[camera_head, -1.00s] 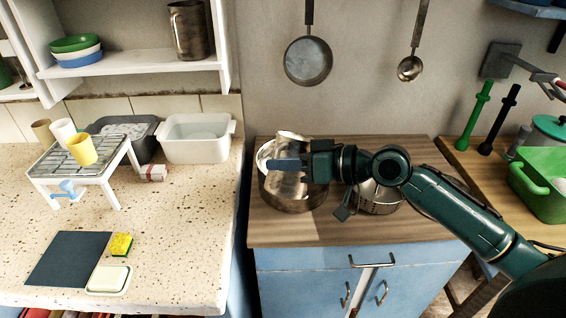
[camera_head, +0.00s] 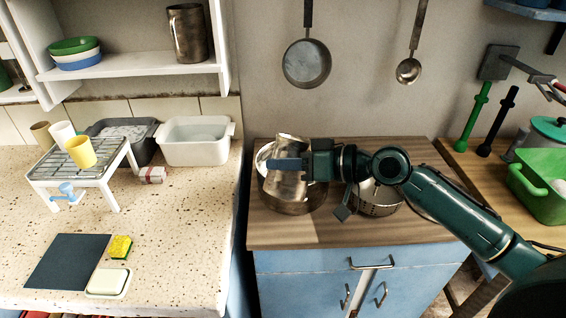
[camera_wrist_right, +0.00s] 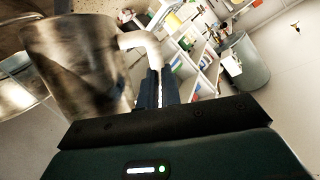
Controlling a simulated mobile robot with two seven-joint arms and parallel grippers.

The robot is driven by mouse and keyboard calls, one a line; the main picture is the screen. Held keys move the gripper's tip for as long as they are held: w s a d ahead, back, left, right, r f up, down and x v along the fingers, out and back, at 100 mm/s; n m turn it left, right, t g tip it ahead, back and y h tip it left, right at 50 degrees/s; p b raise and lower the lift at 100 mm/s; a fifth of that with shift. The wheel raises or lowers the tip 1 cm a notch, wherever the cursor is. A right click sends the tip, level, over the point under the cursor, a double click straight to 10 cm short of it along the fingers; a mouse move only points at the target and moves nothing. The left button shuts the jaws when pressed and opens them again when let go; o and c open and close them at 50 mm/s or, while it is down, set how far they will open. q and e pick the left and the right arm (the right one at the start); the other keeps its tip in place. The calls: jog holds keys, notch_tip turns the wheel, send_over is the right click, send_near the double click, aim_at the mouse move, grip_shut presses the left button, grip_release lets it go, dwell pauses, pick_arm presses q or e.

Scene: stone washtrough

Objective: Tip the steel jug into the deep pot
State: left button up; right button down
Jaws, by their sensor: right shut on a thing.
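The steel jug (camera_head: 287,178) is in my right gripper (camera_head: 290,165), above the deep pot (camera_head: 296,208) on the wooden worktop. The jug is tilted, its top leaning right and its lower end to the left in the head view. The jug hides much of the pot's mouth and inside. In the right wrist view the jug (camera_wrist_right: 75,60) fills the upper left, and its handle (camera_wrist_right: 140,42) runs down to the fingers (camera_wrist_right: 156,92), which are shut on it. I cannot see whether anything leaves the jug. My left gripper is out of view.
A steel colander (camera_head: 380,200) stands right of the pot, under my right forearm. A pan (camera_head: 306,64) and a ladle (camera_head: 408,71) hang on the wall behind. A white basin (camera_head: 196,150) stands left on the speckled counter. The worktop's front strip is clear.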

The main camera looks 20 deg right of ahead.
aim_at(287, 148)
jog(key=shift+w+d+r+m+y, duration=0.3)
jog(key=shift+w+d+r+m, duration=0.15)
jog(key=shift+r+m, duration=0.25)
dwell(3.0)
jog(key=shift+w+d+r+m+y, duration=0.3)
jog(key=shift+w+d+m, duration=0.35)
jog(key=shift+m, duration=0.15)
dwell(3.5)
